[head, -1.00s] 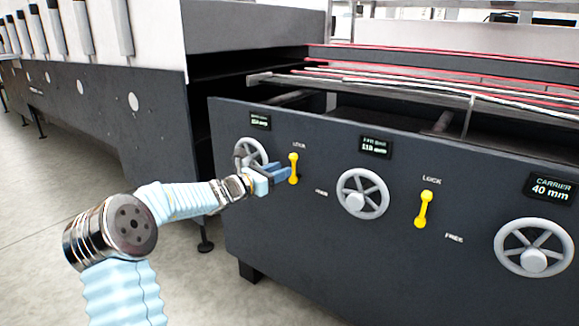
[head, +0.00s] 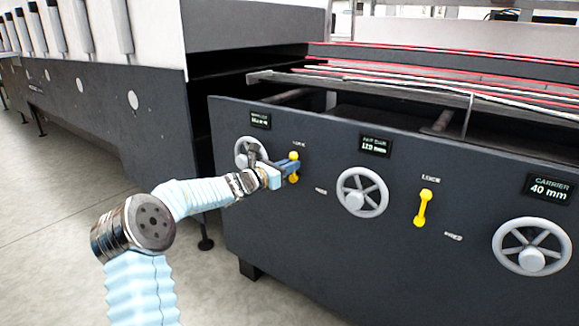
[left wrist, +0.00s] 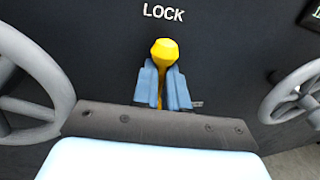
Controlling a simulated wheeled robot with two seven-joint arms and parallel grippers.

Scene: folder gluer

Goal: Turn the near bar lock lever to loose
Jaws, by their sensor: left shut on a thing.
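A yellow lock lever (head: 294,157) stands upright on the dark panel, between the left handwheel and the middle handwheel. It points up toward the word LOCK, as the left wrist view also shows, where its knob (left wrist: 164,50) rises above the fingers. My left gripper (head: 290,172) is shut on this lever, with one blue finger on each side of its shaft (left wrist: 163,90). The fingers hide part of the shaft. A second yellow lever (head: 423,208) stands near upright farther right, under its own LOCK label, with nothing touching it. My right gripper is not in view.
Grey handwheels stand on both sides of the held lever: the left one (head: 243,148) close behind my gripper, the middle one (head: 361,192) to the right. Another handwheel (head: 533,247) is at far right. Open floor (head: 50,220) lies at left.

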